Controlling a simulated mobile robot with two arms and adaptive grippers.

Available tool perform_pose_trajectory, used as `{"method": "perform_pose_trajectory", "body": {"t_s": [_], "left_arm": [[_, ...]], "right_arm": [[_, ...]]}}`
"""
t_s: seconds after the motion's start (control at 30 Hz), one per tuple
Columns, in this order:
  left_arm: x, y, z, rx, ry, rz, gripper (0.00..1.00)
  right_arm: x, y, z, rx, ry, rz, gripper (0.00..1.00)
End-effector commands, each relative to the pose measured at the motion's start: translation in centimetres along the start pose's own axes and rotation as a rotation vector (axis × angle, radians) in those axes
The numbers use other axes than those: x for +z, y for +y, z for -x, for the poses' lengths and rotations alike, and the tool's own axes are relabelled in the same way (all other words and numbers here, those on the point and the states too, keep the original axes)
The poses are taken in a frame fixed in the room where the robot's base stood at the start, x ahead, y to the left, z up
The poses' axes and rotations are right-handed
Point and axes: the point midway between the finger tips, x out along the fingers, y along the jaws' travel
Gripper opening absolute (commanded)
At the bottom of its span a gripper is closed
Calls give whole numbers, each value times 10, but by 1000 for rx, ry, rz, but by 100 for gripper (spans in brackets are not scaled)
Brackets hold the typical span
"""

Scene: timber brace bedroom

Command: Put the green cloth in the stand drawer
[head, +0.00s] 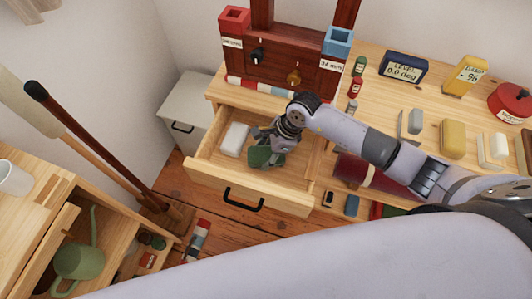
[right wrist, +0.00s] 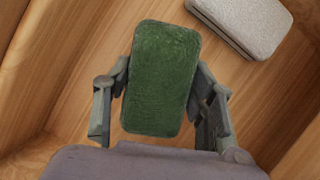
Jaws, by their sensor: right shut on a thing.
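The green cloth (head: 262,157) is a folded, rounded block. It also shows in the right wrist view (right wrist: 163,80), between the two fingers. My right gripper (head: 267,145) is shut on the cloth and holds it inside the outline of the open stand drawer (head: 285,204). Whether the cloth touches the drawer's floor I cannot tell. The drawer is light wood with a black handle, pulled out below the stand top. A whitish block (head: 234,139) lies in the drawer left of the gripper and also shows in the right wrist view (right wrist: 243,22). My left gripper is not in view.
A dark red wooden rack (head: 275,66) stands behind the drawer. The tabletop (head: 385,95) at right holds several small objects, including a red canister (head: 510,102). A grey cabinet (head: 190,103) is left of the drawer. A shelf with a green watering can (head: 78,262) is at lower left.

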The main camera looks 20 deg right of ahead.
Motion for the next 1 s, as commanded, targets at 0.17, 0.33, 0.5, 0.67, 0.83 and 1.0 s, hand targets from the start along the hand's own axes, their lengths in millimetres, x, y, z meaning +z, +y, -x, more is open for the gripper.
{"method": "perform_pose_trajectory", "body": {"t_s": [0.17,0.33,0.5,0.67,0.83,1.0], "left_arm": [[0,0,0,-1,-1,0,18],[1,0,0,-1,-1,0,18],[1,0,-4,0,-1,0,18],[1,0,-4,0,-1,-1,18],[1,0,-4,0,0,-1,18],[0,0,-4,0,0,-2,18]], "right_arm": [[-2,-1,-6,-2,-2,1,25],[-2,0,-6,-2,-2,1,25],[-4,0,-10,-2,-1,1,52],[-4,0,-10,-1,-1,1,63],[-4,0,-9,-1,-1,0,71],[-4,0,-9,-1,-1,0,71]]}}
